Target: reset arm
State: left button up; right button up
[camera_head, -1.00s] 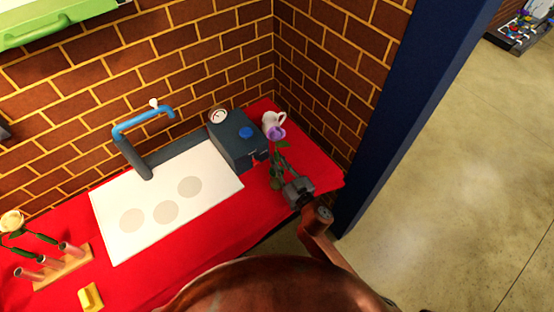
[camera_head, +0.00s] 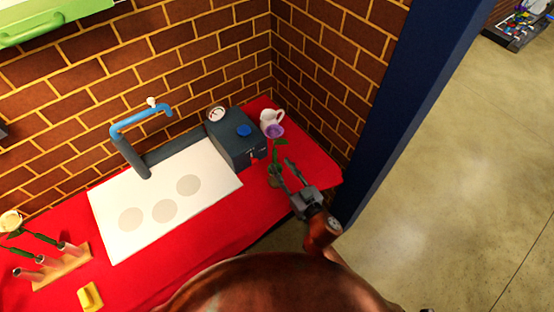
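My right gripper (camera_head: 284,172) is at the right end of the red table, with its two fingers spread apart. A purple flower (camera_head: 275,131) on a green stem stands just beyond the fingers, to their upper left. The foot of its stem is at a small dark holder that the near finger partly covers. I cannot tell whether that finger touches it. My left gripper is not in view.
A white board (camera_head: 150,225), a blue tap (camera_head: 140,121), a wooden rack (camera_head: 62,266) with tubes and a yellow block (camera_head: 90,297) are further left. A blue post (camera_head: 395,125) rises at right.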

jog(key=v, duration=0.7)
jog(key=d+f+m+g+h, duration=0.15)
jog(key=d+f, duration=0.25)
jog(key=f, duration=0.6)
jog(key=d+f+g+h, duration=0.1)
jog(key=d+f+h, duration=0.25)
jog(key=f, duration=0.75)
jog(key=s+d+f+g+h, duration=0.1)
jog(key=s+d+f, duration=0.2)
jog(key=f, duration=0.4)
jog(key=s+d+f+m+g, duration=0.1)
jog(key=s+d+f, duration=0.1)
jog(key=d+f, duration=0.3)
jog(key=s+d+f+g+h, duration=0.1)
jog(key=s+d+f+g, duration=0.15)
jog(key=f, duration=0.55)
jog(key=s+d+f+m+g+h, duration=0.1)
jog(key=s+d+f+g, duration=0.25)
jog(key=s+f, duration=0.85)
jog(key=s+d+f+m+g+h, duration=0.15)
jog(key=s+d+f, duration=0.5)
jog(key=s, duration=0.95)
jog(key=s+f+g, duration=0.3)
jog(key=s+f, duration=0.1)
jog(key=s, duration=0.9)
jog(key=shift+s, duration=0.15)
jog(key=shift+a+f, duration=0.1)
jog(key=shift+f, duration=0.05)
